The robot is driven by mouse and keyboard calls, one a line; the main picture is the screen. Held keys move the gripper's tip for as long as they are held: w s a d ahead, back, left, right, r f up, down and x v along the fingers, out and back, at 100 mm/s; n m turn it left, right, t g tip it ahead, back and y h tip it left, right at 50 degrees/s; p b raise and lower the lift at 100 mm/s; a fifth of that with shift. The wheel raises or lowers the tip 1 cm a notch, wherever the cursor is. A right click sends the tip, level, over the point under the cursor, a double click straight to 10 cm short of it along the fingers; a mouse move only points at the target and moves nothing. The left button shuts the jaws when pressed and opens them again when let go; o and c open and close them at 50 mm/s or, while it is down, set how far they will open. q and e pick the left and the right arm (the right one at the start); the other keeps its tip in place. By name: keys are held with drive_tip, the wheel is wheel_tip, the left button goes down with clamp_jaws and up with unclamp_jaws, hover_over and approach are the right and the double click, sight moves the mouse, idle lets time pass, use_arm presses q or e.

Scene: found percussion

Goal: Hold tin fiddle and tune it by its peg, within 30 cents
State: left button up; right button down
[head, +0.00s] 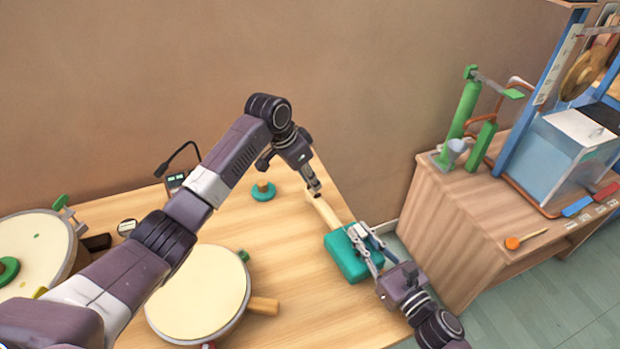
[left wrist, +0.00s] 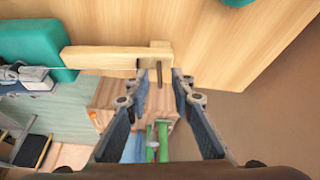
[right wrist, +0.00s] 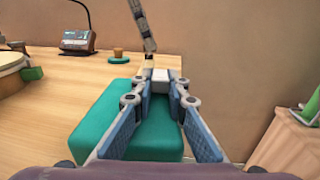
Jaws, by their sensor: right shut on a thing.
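The tin fiddle has a teal box body (head: 346,258) and a pale wooden neck (head: 323,211), and lies near the table's right edge. In the left wrist view the neck (left wrist: 100,57) ends in a small headstock block (left wrist: 160,52), with a thin dark peg (left wrist: 159,74) sticking out and a string along the neck. My left gripper (head: 316,190) is at the headstock end; its open fingers (left wrist: 163,74) stand on either side of the peg, apart from it. My right gripper (head: 364,234) is shut on the fiddle over the teal body (right wrist: 115,112), where a pale part (right wrist: 159,80) shows between the fingers.
A tuner-like device (head: 176,181) and a teal disc with a wooden knob (head: 263,192) stand behind on the table. Drums (head: 200,300) (head: 30,255) lie at the left. A separate cabinet (head: 460,225) with green tubes stands to the right across a floor gap.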

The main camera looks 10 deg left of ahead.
use_arm(q)
drive_tip(key=v, duration=1.2)
use_arm(e)
drive_tip(key=c, duration=1.8)
unclamp_jaws()
drive_tip(key=shift+s+d, duration=0.1)
drive_tip(key=v, duration=1.1)
drive_tip(key=shift+s+d, duration=0.25)
drive_tip(key=shift+s, duration=0.05)
drive_tip(key=shift+r, duration=0.1)
